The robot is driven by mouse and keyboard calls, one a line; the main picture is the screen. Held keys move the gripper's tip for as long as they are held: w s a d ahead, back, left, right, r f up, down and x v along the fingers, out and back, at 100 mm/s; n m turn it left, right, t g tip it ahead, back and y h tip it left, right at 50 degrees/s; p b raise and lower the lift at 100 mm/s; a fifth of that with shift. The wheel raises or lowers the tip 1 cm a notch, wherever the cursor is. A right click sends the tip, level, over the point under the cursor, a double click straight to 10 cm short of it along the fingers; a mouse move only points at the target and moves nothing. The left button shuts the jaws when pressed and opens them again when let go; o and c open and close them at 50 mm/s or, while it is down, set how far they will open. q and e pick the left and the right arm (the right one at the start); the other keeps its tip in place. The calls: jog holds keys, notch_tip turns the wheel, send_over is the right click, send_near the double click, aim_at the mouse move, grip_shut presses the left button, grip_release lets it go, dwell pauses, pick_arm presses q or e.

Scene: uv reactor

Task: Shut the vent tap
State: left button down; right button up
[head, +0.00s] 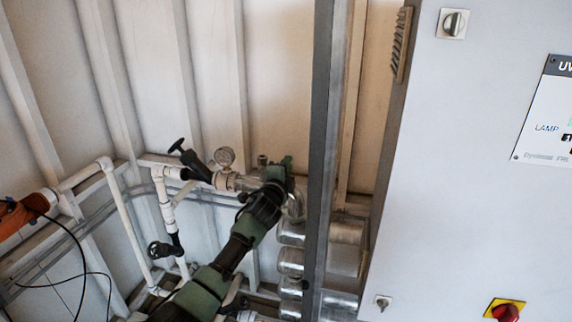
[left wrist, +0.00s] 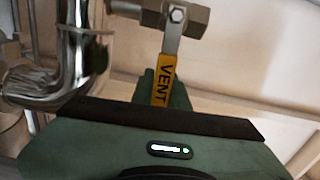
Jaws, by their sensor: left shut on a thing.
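The vent tap has a yellow lever marked VENT (left wrist: 164,82) in the left wrist view. The lever is bolted to a metal valve body (left wrist: 196,20) and runs from it down toward my gripper. My left gripper (left wrist: 166,92) is shut on the lower part of this lever, with green finger parts showing around it. In the head view my left gripper (head: 284,168) reaches up to the pipework beside the dark upright post, and it hides the lever there. My right gripper is in neither view.
A pressure gauge (head: 224,158) and a black-handled valve (head: 190,159) stand just left of my gripper. A dark upright post (head: 325,130) and a grey cabinet (head: 460,190) are to its right. A shiny bent pipe (left wrist: 72,62) is close by in the wrist view.

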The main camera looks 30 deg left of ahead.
pick_arm(q)
jog(key=shift+f+m, duration=0.4)
jog(key=shift+m, duration=0.1)
jog(key=c, duration=1.4)
grip_release()
jog(key=shift+s+r, duration=0.1)
jog(key=shift+b+v, duration=0.75)
jog(key=shift+v, duration=3.05)
